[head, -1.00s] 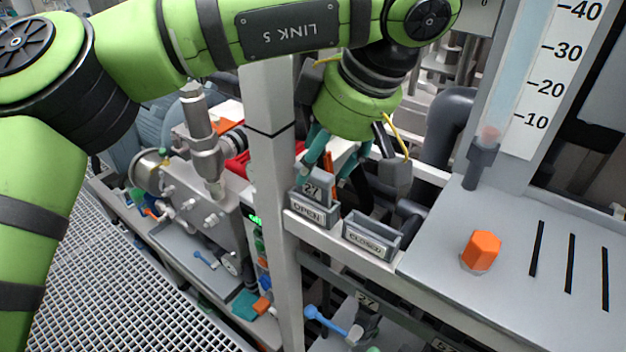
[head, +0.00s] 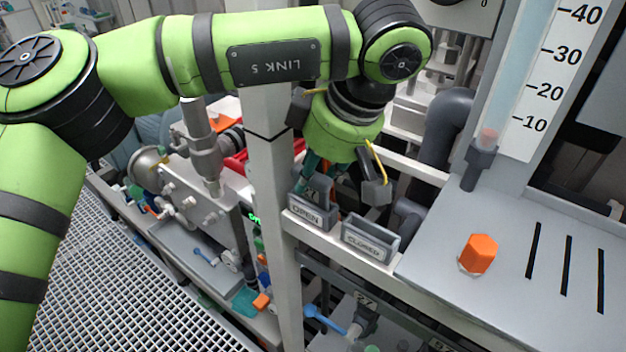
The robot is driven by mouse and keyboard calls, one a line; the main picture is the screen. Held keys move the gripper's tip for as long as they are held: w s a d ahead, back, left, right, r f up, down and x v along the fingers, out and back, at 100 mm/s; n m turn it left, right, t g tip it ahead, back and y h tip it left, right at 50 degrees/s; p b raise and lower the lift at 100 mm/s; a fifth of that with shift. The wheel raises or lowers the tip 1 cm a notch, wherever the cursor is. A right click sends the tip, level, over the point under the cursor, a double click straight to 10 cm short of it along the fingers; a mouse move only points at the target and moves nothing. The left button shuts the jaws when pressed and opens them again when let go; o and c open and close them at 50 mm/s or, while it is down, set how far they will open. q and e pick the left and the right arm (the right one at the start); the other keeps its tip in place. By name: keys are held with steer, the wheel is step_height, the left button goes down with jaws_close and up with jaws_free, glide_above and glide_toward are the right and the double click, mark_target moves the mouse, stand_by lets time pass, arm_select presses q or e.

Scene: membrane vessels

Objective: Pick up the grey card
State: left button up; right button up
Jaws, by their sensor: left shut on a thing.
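The grey card (head: 312,191), marked 27, stands in the pocket labelled OPEN (head: 306,214). Only a shadowed upper part of it shows. My left gripper (head: 316,181) reaches down over this pocket from above, with its teal fingers at the card. It is shut on the card; the exact contact is mostly hidden by the gripper and the pocket's front. The pocket labelled CLOSED (head: 369,241) is just to the right and looks empty. My right gripper is out of view.
A grey post (head: 271,180) rises close to the left of the pockets. An orange knob (head: 479,253) sits on the grey panel (head: 510,290) at right, below a scaled tube. Valves and pipework (head: 190,195) stand at left. A blue-handled valve (head: 325,320) is below.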

arm_select(q)
steer(key=shift+r, duration=0.2)
step_height(320, 180, up, 4)
steer(key=shift+f+b, duration=0.25)
steer(key=shift+b, duration=0.7)
steer(key=s+d+r, duration=0.7)
steer(key=s, duration=0.2)
steer(key=shift+d, duration=0.25)
